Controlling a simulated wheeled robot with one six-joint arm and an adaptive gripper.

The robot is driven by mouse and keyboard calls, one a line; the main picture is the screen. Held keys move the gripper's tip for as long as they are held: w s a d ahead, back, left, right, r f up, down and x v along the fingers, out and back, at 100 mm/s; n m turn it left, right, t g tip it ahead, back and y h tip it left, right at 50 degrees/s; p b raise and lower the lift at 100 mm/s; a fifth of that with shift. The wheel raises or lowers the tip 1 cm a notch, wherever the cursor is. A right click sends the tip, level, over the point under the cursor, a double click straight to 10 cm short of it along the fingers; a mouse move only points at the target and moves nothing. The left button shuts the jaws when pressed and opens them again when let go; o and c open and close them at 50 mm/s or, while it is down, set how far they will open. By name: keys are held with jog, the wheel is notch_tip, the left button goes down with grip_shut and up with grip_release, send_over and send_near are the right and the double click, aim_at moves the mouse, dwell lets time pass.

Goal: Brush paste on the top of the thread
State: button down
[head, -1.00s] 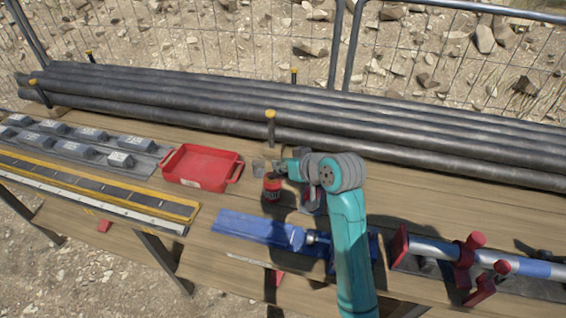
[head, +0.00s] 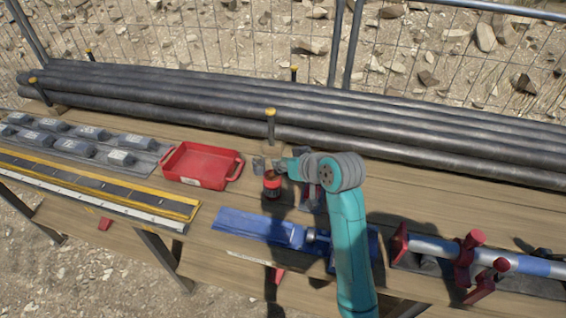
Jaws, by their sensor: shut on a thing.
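A small red and dark pot (head: 272,186) stands on the wooden bench in the head view, right of the red tray. My gripper (head: 278,164) is just above and behind the pot, at the left end of my teal arm. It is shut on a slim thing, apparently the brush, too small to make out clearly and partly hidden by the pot. A blue vise-like tool (head: 255,226) lies in front of the pot, its right end behind my arm. A pipe with a blue band (head: 528,267) rests in red clamps at the right. I cannot make out the thread.
A red tray (head: 202,165) stands left of the pot. Long dark pipes (head: 200,104) lie along the back, with a yellow-capped post (head: 270,125) in front. Grey blocks (head: 85,145) and a yellow-edged level (head: 100,184) fill the left.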

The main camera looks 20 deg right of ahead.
jog(key=shift+r, duration=3.45)
